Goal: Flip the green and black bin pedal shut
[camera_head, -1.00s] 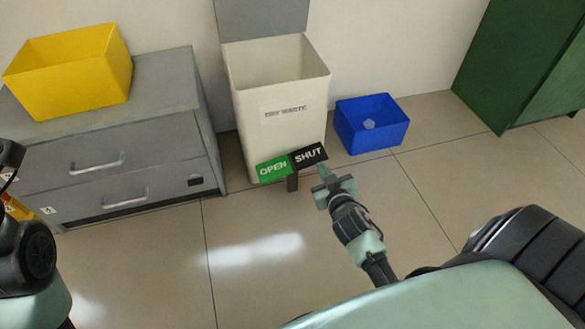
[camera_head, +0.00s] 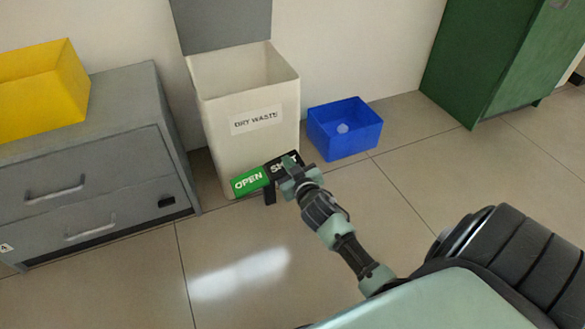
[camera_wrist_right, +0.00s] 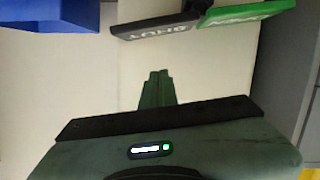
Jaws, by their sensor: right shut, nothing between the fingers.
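The bin pedal stands at the front foot of the white bin (camera_head: 243,150) on a short black post. Its green OPEN half (camera_head: 249,181) is on the left and lower, its black SHUT half (camera_head: 281,164) on the right and higher. The wrist view shows the black half (camera_wrist_right: 155,27) and part of the green half (camera_wrist_right: 245,13). My right gripper (camera_head: 290,164) is shut and empty, covering part of the SHUT lettering in the head view. In the wrist view its fingertips (camera_wrist_right: 158,75) appear apart from the pedal. The grey bin lid (camera_head: 225,22) stands up, open. My left gripper is out of view.
A blue box (camera_head: 345,140) with a small pale item inside sits on the floor right of the bin. A grey drawer cabinet (camera_head: 75,160) with a yellow box (camera_head: 40,90) on top stands left. A green cabinet (camera_head: 480,60) is at the back right. The floor in front is clear.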

